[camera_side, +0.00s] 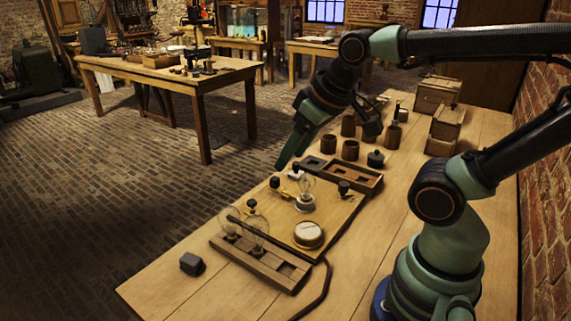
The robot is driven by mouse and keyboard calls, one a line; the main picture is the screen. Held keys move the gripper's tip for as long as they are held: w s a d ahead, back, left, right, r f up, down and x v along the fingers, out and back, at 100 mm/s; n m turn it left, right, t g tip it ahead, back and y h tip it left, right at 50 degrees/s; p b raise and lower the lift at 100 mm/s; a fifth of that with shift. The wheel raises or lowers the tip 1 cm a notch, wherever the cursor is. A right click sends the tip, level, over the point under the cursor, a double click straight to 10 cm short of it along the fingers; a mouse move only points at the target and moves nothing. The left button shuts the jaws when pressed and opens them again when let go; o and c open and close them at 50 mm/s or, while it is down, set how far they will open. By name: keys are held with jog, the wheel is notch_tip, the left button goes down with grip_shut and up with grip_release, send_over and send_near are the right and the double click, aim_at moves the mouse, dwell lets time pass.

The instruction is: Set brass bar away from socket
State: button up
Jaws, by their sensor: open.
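A wooden board (335,222) lies on the near bench. On it are a clear bulb (307,184) upright in a pale round socket (305,204), a round brass-rimmed dial (308,234) and several dark knobs, one of them a knob (251,204) at the left edge. A small brass-coloured piece (286,193) shows left of the socket; I cannot tell if it is the brass bar. My gripper (324,153) is open, its fingers spread wide above the far end of the board. I see nothing held between them.
A wooden rack (262,268) with two bulbs stands in front of the board. A black block (192,264) sits left of it. A compartment tray (362,180), brown jars (350,150) and crates (436,94) stand behind.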

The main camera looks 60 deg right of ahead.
jog(key=shift+c, duration=0.2)
jog(key=g, duration=0.6)
send_over(275, 178)
notch_tip(275, 178, down, 8)
notch_tip(275, 178, down, 12)
jog(key=shift+f, duration=0.1)
grip_shut()
